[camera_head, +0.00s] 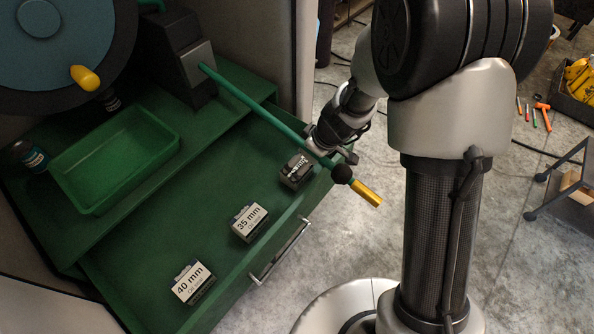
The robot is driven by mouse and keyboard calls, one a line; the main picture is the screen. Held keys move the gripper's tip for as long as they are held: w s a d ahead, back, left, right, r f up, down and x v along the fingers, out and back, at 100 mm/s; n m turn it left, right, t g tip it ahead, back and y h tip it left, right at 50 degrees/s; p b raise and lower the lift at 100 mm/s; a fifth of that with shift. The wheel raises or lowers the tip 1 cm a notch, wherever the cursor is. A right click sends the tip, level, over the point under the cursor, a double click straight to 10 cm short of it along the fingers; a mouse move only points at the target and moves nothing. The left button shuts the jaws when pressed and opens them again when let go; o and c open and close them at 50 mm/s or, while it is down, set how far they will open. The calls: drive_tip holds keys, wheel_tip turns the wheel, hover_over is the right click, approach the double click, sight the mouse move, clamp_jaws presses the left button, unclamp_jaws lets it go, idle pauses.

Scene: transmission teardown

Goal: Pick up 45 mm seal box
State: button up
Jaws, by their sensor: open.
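Three small dark boxes with white labels stand in the open green drawer (215,245). The two nearer ones read 40 mm (192,283) and 35 mm (248,222). The third box (295,173) is farthest along the drawer's front side. Its label is partly covered and I cannot read it; it is the only one that could be the 45 mm seal box. My gripper (318,160) is just right of and above this third box, pointing down towards it. The gripper is open, with its fingers partly hidden behind a green lever. I cannot tell whether it touches the box.
The green lever (255,105), with a black knob and yellow end (366,193), crosses in front of my gripper. A green tray (115,160) and a dark bottle (28,156) are on the bench. The drawer handle (280,253) sticks out over open floor.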

sight(298, 166)
drive_tip(key=x, duration=0.6)
drive_tip(key=shift+w+f, duration=0.2)
drive_tip(key=shift+r, duration=0.1)
drive_tip(key=shift+c, duration=0.6)
drive_tip(key=c, duration=1)
drive_tip(key=shift+c, duration=0.2)
